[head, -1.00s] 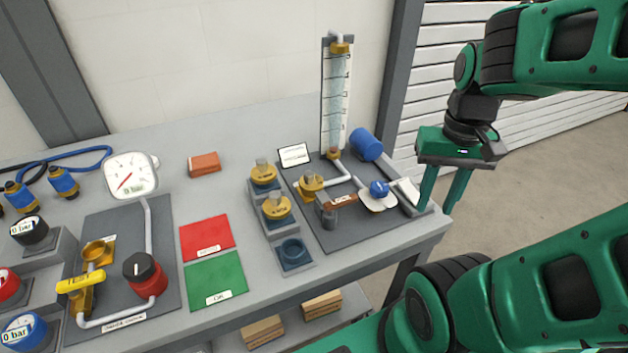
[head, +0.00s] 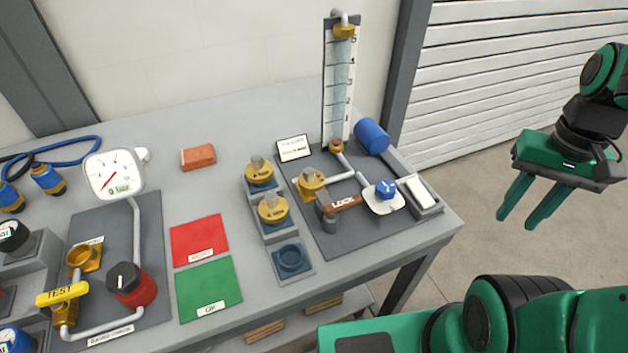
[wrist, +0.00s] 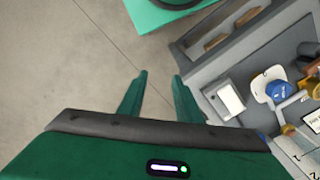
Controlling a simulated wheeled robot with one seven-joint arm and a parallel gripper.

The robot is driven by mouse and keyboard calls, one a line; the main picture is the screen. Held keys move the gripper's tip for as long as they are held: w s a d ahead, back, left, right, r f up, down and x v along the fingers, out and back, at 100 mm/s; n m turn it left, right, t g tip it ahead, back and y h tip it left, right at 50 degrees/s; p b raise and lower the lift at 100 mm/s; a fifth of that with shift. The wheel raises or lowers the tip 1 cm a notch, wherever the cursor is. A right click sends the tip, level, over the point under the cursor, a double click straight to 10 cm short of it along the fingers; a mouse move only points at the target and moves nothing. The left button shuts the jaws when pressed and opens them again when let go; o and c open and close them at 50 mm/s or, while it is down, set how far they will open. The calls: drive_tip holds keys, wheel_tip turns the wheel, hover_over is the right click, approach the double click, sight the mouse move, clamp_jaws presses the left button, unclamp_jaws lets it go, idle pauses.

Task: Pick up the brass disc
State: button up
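Two brass discs with grey knobs sit in holders on a grey stepped rack: the rear disc (head: 259,173) and the front disc (head: 273,211). A similar brass part (head: 311,180) with a grey knob is on the pipework to the right. I cannot tell which of these is the one named. My gripper (head: 517,222) is open and empty, over the floor to the right of the bench. In the wrist view my gripper (wrist: 160,78) has nothing between its fingers. The racked discs are not seen there.
An empty blue holder (head: 291,259) is at the rack's front. Red (head: 199,240) and green (head: 208,288) mats lie left of the rack.

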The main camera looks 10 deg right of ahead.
drive_tip(key=o, duration=0.3)
drive_tip(key=shift+o, duration=0.9)
drive_tip(key=shift+w+a+r+n, duration=0.15)
drive_tip(key=shift+w+r+n, duration=0.05)
drive_tip(key=shift+r+n, duration=0.2)
drive_tip(key=shift+w+a+r+n, duration=0.15)
drive_tip(key=shift+w+r+n, duration=0.05)
drive_tip(key=shift+r+n, duration=0.2)
drive_tip(key=w+a+r+n, duration=0.2)
drive_tip(key=w+a+n, duration=0.2)
drive_tip(key=w, duration=0.3)
drive_tip(key=n, duration=1.8)
hover_over(310, 169)
wheel_tip(310, 169, down, 3)
drive_tip(key=shift+d+r, duration=0.1)
drive_tip(key=shift+f, duration=3.05)
